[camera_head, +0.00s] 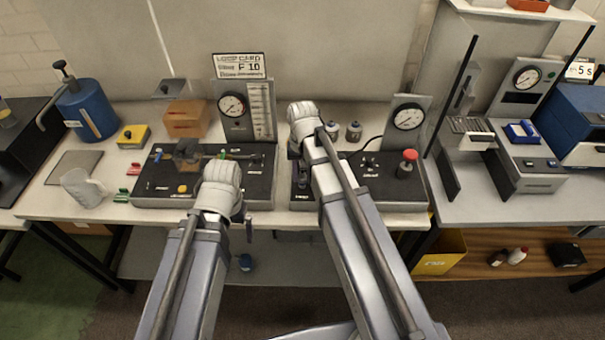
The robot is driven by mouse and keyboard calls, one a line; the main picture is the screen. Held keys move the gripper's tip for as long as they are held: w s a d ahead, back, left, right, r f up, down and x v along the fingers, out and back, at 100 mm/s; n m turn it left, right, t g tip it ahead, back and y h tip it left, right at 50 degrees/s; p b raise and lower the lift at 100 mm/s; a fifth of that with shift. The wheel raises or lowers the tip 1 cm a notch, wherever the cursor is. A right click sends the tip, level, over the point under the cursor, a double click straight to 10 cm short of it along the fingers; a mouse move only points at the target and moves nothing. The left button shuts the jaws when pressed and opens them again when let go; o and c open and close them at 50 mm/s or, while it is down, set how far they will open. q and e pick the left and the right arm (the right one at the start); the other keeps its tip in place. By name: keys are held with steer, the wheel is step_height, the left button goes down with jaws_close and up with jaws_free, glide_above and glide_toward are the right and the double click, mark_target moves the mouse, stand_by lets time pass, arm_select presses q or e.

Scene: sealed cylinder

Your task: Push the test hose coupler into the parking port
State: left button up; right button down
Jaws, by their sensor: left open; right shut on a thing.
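My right gripper (296,150) hangs over the left part of the right black panel (345,180), mostly hidden by its own wrist and arm. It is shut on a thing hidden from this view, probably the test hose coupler. A thin dark hose (372,142) curves from the right gauge stand (408,118) toward this arm. My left gripper (241,212) is open at the front edge of the left black panel (167,185); its fingers are mostly hidden by the wrist. I cannot make out the parking port.
A clear cylinder (187,151) lies on fittings on the left panel, before a gauge stand (232,125). A red-topped knob (408,160) stands on the right panel. A clear jug (82,188) and blue tank (88,110) stand left. Two small bottles (353,131) stand behind the right panel.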

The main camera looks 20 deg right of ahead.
mark_target(303, 172)
steer(key=shift+f+b, duration=0.3)
stand_by(0.5)
steer(key=shift+c, duration=2.3)
jaws_free()
steer(key=shift+r, duration=0.15)
step_height(303, 172, up, 8)
steer(key=p, duration=0.8)
steer(key=shift+f, duration=0.2)
steer(key=shift+f, duration=0.15)
step_height(303, 172, down, 8)
steer(key=b, duration=0.8)
steer(key=shift+r, duration=0.2)
